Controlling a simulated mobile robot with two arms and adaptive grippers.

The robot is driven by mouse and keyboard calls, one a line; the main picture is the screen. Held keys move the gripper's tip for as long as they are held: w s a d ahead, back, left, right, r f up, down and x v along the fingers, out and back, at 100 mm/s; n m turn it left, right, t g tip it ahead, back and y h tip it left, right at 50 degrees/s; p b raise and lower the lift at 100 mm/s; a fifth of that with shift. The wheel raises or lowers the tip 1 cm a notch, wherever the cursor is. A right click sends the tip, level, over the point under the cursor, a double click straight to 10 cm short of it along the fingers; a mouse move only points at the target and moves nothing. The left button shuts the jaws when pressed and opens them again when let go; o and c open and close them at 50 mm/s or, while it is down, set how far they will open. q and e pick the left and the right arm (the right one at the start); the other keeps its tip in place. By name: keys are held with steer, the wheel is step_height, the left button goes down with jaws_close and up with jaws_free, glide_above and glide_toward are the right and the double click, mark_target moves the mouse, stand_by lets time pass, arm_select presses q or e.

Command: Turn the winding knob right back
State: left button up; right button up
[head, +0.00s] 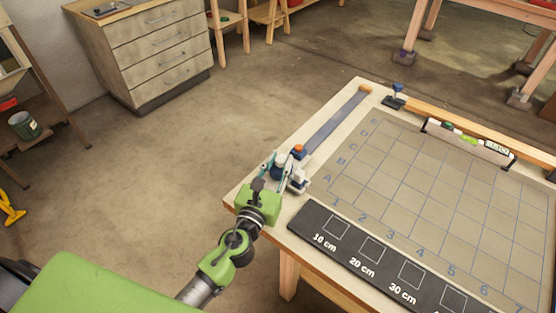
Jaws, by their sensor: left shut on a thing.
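My right gripper is not in view.
The table (268,214) carries a lettered and numbered grid board (437,190) and a black strip (335,252) with length marks. A blue-topped clamp (395,97) and a spirit level (468,142) are along the far edge. A drawer cabinet (160,52) stands behind, with open floor between.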

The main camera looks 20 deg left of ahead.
arm_select(q)
steer(key=shift+d+n+y, duration=0.1)
steer(key=shift+n+y, duration=0.5)
steer(key=shift+y, duration=0.3)
steer(key=o, duration=1.1)
steer(key=s, duration=1.2)
steer(key=shift+d, duration=0.4)
